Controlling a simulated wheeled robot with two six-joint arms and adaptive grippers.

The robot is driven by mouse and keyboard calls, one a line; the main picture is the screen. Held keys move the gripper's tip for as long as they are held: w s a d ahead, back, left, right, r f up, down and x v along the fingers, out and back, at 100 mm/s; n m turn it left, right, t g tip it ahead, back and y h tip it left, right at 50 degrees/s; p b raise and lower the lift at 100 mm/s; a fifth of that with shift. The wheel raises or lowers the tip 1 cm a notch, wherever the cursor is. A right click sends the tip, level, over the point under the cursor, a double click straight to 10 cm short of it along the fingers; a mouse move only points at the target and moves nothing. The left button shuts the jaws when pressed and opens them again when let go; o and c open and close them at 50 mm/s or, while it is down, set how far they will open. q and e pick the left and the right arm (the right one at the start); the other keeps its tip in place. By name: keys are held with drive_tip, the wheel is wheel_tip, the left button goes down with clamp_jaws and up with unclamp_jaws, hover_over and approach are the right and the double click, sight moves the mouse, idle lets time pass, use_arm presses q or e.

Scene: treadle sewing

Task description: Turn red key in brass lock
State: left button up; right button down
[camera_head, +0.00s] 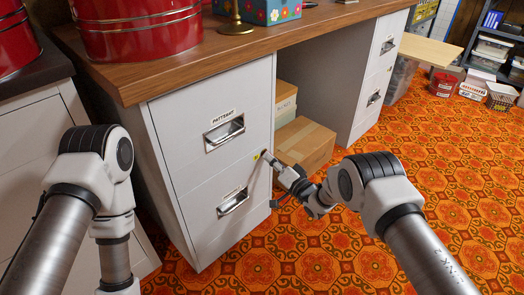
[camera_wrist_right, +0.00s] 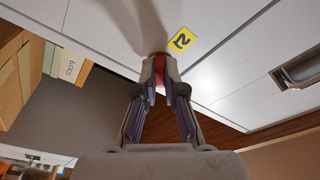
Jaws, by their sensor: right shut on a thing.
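The white filing cabinet (camera_head: 190,170) has two drawers with metal handles. My right gripper (camera_head: 266,156) is at the right edge of its front, beside a small yellow label (camera_head: 256,156). In the right wrist view, my right gripper (camera_wrist_right: 160,72) is shut on the red key (camera_wrist_right: 160,64), and only a little red shows between the fingertips. A bit of the brass lock (camera_wrist_right: 158,54) shows just beyond the fingertips, against the cabinet face. The fingers hide most of the key and lock, so I cannot tell how far the key is turned. My left gripper is out of view.
The drawer handles (camera_head: 224,132) stick out left of my right gripper. Cardboard boxes (camera_head: 304,142) stand under the wooden desktop (camera_head: 165,55). Red tins (camera_head: 138,28) stand on top. The patterned carpet (camera_head: 455,190) at the right is clear.

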drive_tip(key=shift+a+r+m+p, duration=0.1)
drive_tip(key=shift+m+p, duration=0.2)
drive_tip(key=shift+m, duration=0.9)
